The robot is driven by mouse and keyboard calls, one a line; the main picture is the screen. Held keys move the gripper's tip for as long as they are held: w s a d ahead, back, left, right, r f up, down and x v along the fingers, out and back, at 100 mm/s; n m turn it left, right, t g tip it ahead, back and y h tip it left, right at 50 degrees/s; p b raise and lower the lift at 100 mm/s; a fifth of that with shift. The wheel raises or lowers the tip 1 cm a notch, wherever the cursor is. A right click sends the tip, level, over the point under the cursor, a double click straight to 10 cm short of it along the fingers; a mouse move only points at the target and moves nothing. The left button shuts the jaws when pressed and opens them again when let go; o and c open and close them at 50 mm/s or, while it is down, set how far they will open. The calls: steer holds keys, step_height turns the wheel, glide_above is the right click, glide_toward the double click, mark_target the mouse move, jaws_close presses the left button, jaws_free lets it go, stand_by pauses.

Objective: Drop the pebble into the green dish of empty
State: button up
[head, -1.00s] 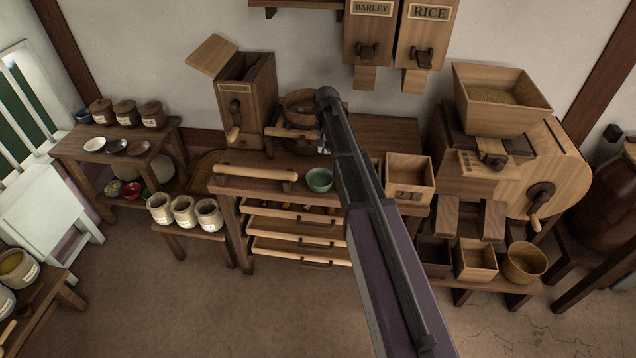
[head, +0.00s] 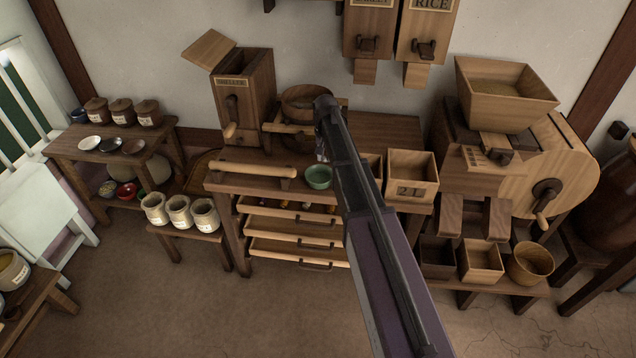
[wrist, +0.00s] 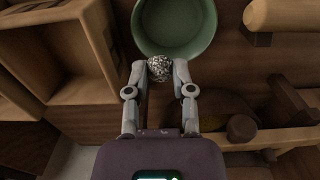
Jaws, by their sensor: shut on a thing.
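The pebble (wrist: 159,68) is a small, rough, speckled grey lump in the wrist view. My gripper (wrist: 160,72) is shut on it, with one finger on each side. The green dish (wrist: 178,22) is just beyond the fingertips in the wrist view, and the pebble overlaps its near rim in the picture. The part of the dish that shows looks empty. In the head view the green dish (head: 318,177) stands on the wooden bench, left of my arm. My gripper is largely hidden behind the arm there, and the pebble cannot be made out.
A wooden box (head: 412,176) stands right of the dish, and a wooden rail (head: 254,170) lies to its left. A round wooden tub (head: 303,103) is behind it. Open drawers (head: 298,222) stick out below the bench top.

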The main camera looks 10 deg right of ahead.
steer(key=shift+f, duration=0.15)
steer(key=o, duration=0.9)
steer(key=s+r+n+p, duration=0.1)
steer(key=s+r+p, duration=0.1)
steer(key=s, duration=0.7)
steer(key=s+r+n+p, duration=0.1)
steer(key=s+r+p, duration=0.2)
steer(key=s, duration=0.7)
steer(key=s+r+n+p, duration=0.1)
steer(key=s+r+p, duration=0.1)
steer(key=s, duration=0.8)
steer(key=shift+s+a+r+n+p, duration=0.1)
steer(key=shift+a+r+n+p, duration=0.1)
steer(key=shift+r+n+p, duration=0.15)
